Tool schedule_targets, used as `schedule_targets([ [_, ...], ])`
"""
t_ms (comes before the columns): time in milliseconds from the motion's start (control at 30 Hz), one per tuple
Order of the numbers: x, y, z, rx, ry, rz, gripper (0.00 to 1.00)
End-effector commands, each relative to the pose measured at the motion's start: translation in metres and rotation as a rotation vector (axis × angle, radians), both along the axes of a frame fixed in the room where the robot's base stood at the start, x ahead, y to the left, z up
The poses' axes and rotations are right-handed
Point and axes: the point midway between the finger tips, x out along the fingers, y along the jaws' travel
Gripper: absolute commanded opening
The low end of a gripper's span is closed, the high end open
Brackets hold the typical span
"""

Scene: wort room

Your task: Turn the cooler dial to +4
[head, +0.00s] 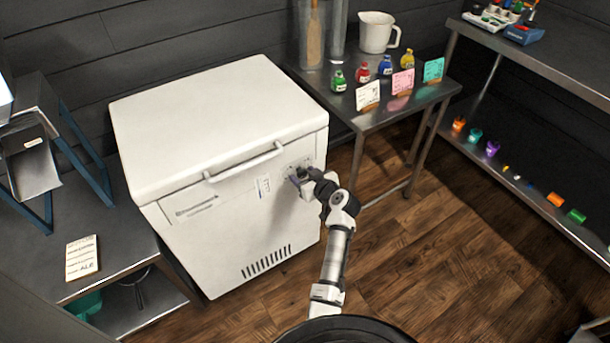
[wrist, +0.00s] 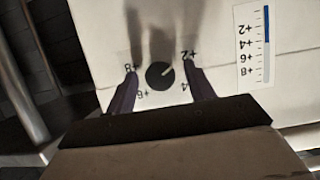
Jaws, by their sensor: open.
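The white chest cooler (head: 235,225) stands against the wall with its lid shut. Its round black dial (wrist: 159,75) shows in the wrist view, which sees the panel upside down. A short pale pointer mark on the dial points up and right, toward the +2 label (wrist: 188,55). The +4 label (wrist: 185,86) is just below, and +6 and +8 are on the left side. My gripper (head: 303,177) is at the cooler's front; its open fingers (wrist: 161,85) are on either side of the dial, with gaps visible. The head view does not show the dial clearly.
A gauge strip (wrist: 254,45) with a blue bar is beside the dial. The lid handle (head: 245,162) juts out above the panel. A steel table (head: 385,112) with small bottles and cards is at right. The wooden floor (head: 430,260) is clear.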

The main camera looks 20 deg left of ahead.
Motion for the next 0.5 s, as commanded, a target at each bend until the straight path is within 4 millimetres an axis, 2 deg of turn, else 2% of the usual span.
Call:
schedule_targets([
  [133,-0.0001,0.0000,0.0000,0.000,0.000,0.000,0.52],
  [433,-0.0002,-0.0001,0.0002,0.000,0.000,0.001,0.13],
  [500,-0.0002,-0.0001,0.0002,0.000,0.000,0.001,0.10],
])
